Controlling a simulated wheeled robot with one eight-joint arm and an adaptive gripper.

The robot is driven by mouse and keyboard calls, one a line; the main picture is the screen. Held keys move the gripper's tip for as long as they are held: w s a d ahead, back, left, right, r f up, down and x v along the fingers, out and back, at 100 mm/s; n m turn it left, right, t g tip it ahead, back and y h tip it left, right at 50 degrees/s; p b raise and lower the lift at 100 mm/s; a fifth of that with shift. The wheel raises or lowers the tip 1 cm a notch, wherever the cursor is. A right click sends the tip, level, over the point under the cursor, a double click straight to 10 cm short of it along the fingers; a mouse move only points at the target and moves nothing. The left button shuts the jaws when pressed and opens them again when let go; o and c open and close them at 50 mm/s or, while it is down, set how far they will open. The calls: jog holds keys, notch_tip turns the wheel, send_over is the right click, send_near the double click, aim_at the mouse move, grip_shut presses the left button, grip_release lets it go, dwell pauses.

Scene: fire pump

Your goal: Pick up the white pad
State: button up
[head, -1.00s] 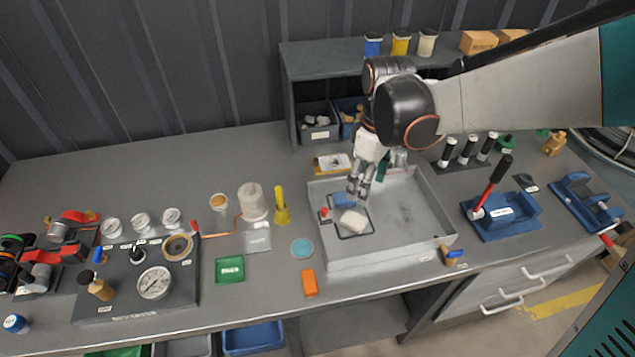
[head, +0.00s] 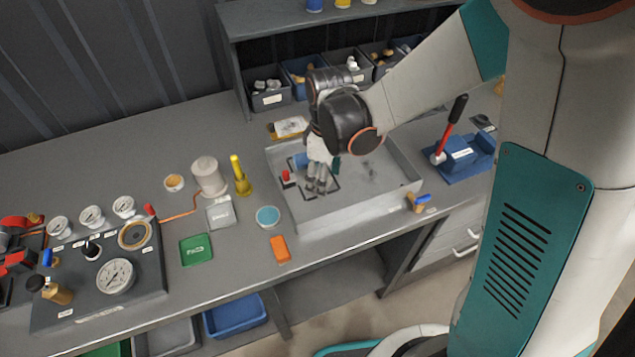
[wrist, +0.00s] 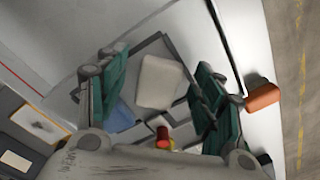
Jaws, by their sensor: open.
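The white pad (wrist: 160,82) lies in the dark outlined area on the tray floor. In the wrist view it appears between the two dark green fingers of my gripper, with a gap on each side. In the head view my gripper (head: 319,188) points down into the grey tray (head: 345,213) and hides the pad. My gripper is open and empty. I cannot tell how high the fingertips are above the pad.
A blue block (head: 301,160) and a red-topped piece (head: 288,177) sit close to my gripper in the tray. The tray walls surround it. An orange block (head: 280,249) and a blue disc (head: 267,216) lie outside. The tray's right part is mostly clear.

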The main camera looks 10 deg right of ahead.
jog(key=c, duration=1)
jog(key=shift+c, duration=0.2)
jog(key=shift+r, duration=0.15)
notch_tip(320, 180, up, 20)
jog(key=p, duration=1.4)
jog(key=shift+o, duration=1.2)
jog(key=shift+c, duration=1.1)
jog(key=shift+f, duration=0.25)
